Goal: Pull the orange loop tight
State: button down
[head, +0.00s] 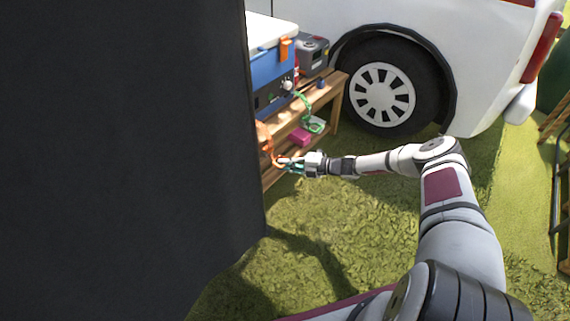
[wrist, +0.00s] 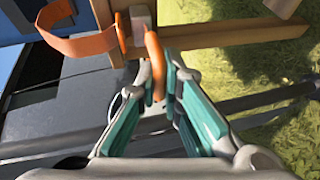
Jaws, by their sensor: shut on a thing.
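The orange loop (wrist: 78,46) shows at the upper left of the wrist view, as a wide band curving out beside a wooden post. An orange end (wrist: 155,62) runs from beside it down between the fingers. My gripper (wrist: 168,90) is shut on this orange end. In the head view, my gripper (head: 290,163) is at the front of the wooden bench, and the orange loop (head: 264,137) is partly hidden by the dark panel at left.
A wooden bench (head: 338,92) carries a blue cooler (head: 270,66) and a grey box (head: 312,54). A green hose or strap (head: 308,116) and a pink item (head: 300,137) are near it. A large dark panel (head: 125,150) blocks the left. Grass (head: 340,220) is open in front.

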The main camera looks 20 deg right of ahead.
jog(key=s+d, duration=0.1)
jog(key=s, duration=0.1)
jog(key=s+d+p, duration=0.1)
jog(key=s+d, duration=0.1)
jog(key=shift+f, duration=0.1)
jog(key=c, duration=1.7)
grip_release()
jog(key=v, duration=1.2)
